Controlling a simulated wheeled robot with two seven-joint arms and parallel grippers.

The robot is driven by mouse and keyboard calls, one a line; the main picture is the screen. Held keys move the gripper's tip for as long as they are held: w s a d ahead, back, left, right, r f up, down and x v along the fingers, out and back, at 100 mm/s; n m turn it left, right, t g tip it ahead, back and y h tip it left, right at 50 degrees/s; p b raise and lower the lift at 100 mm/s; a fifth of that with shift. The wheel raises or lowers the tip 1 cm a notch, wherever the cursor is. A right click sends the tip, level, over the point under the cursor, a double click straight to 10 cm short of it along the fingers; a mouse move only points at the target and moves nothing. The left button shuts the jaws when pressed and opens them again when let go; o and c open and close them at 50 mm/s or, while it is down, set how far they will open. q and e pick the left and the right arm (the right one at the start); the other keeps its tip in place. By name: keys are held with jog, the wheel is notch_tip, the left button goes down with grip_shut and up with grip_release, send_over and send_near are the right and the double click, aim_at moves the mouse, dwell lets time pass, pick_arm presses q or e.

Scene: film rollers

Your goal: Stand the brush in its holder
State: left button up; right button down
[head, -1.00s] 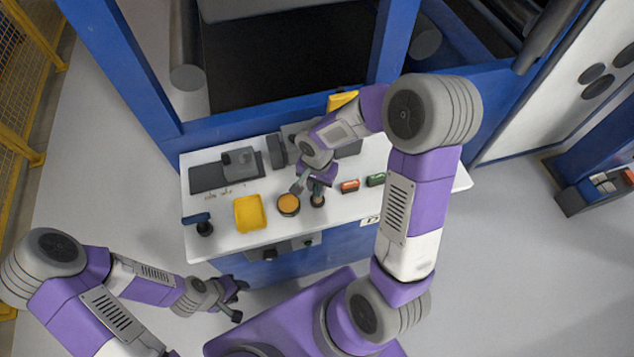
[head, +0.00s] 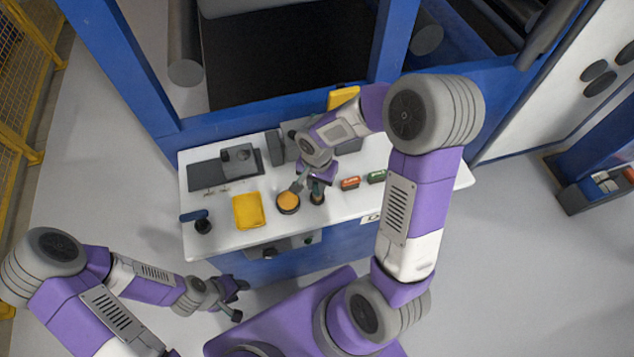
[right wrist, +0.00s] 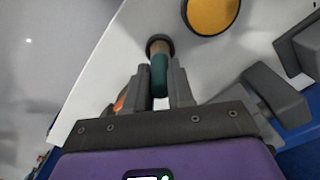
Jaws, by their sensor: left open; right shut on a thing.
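The brush (right wrist: 158,78) has a teal handle and a tan part beyond it. My right gripper (right wrist: 159,69) is shut on the teal handle. The tan part points into the round dark holder (right wrist: 160,37). In the head view, the brush stands about upright at the small dark holder (head: 317,199) near the table's front edge. I cannot tell how deep it sits or whether it touches the bottom. My left gripper (head: 237,300) is open and empty, low in front of the table and away from the brush.
Left of the holder is a dark round dish with an orange top (head: 288,201), then a yellow tray (head: 248,211) and a dark-handled tool (head: 202,222). An orange-red block (head: 350,183) and a green block (head: 377,176) lie to the right.

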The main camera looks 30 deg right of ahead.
jog(key=shift+f+b, duration=0.15)
jog(key=shift+b, duration=0.2)
dwell(0.4)
jog(key=c, duration=0.5)
grip_release()
jog(key=shift+r+p, duration=2.55)
jog(key=shift+r, duration=1)
